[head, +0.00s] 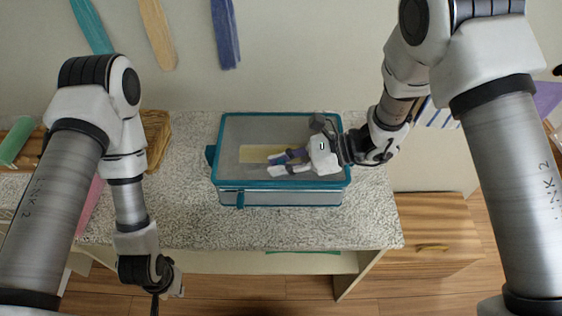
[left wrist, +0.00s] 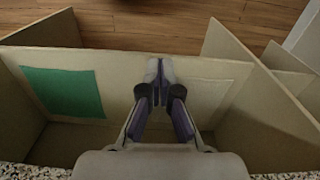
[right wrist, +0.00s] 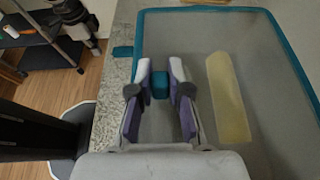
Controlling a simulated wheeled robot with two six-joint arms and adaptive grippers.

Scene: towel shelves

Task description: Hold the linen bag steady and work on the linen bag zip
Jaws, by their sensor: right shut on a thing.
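The linen bag (head: 335,198) is a grey see-through box shape with teal edging, lying flat on the counter. A yellow piece (head: 258,153) shows through its top, also in the right wrist view (right wrist: 228,98). My right gripper (head: 272,164) is over the bag's top, pointing left. In the right wrist view it is shut on a small teal block (right wrist: 160,86), which looks like the zip pull. A teal tab (head: 240,199) sticks out at the bag's front. My left gripper (left wrist: 158,76) is shut and empty, in front of the counter, away from the bag.
The speckled counter (head: 370,225) is clear around the bag. A wicker basket (head: 157,138) and a green roll (head: 16,140) lie to the left. Towels hang on the wall behind. Open shelf compartments with a green cloth (left wrist: 62,92) are below the counter front.

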